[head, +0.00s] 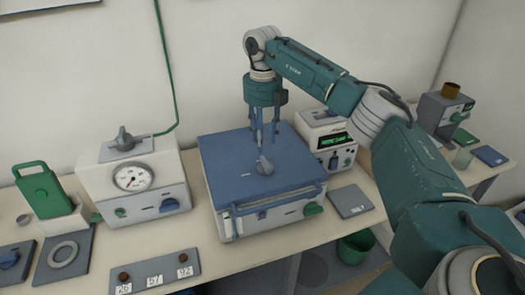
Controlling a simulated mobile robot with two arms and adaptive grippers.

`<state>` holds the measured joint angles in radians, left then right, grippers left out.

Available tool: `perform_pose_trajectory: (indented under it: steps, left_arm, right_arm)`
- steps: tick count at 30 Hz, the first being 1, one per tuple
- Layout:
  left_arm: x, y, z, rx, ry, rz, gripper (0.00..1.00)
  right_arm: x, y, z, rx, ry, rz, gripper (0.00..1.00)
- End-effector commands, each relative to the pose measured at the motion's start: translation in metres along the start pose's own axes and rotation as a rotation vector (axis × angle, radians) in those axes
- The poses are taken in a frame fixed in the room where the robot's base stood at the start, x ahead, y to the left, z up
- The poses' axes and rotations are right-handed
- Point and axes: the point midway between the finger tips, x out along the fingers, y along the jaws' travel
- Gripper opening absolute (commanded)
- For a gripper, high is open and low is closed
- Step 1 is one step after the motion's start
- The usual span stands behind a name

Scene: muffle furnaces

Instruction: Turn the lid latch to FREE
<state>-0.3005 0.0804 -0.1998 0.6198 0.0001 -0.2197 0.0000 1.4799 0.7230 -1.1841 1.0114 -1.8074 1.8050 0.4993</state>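The lid latch (265,166) is a grey knob with a raised grip. It sits on the flat blue lid (229,158) of a white furnace in the middle of the bench. Small pale marks lie on the lid to its left and right, too small to read. My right gripper (268,138) points straight down from above, its fingertips just above and behind the latch. Its two fingers are apart with nothing between them. I cannot tell whether a fingertip touches the lid or the latch. My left gripper is not in view.
A blue handle bar (278,200) runs along the lid's front. A white unit with a dial (132,178) stands to the left, and a unit with a green display (328,141) stands close on the right. A grey plate (350,201) lies right of the furnace.

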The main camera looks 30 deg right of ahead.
Motion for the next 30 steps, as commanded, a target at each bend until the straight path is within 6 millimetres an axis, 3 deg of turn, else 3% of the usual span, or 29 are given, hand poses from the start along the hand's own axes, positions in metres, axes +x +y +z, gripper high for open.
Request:
perform_pose_trajectory:
  steps: [3,9,30]
  left_arm:
    - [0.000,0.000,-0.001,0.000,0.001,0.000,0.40]
    - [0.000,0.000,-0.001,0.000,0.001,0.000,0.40]
    - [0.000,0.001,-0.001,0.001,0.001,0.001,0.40]
  right_arm:
    - [-0.024,0.001,0.001,-0.001,-0.003,0.001,0.39]
    - [-0.043,0.001,0.001,0.000,-0.002,0.000,0.39]
    - [-0.046,0.000,0.001,0.000,-0.001,0.000,0.39]
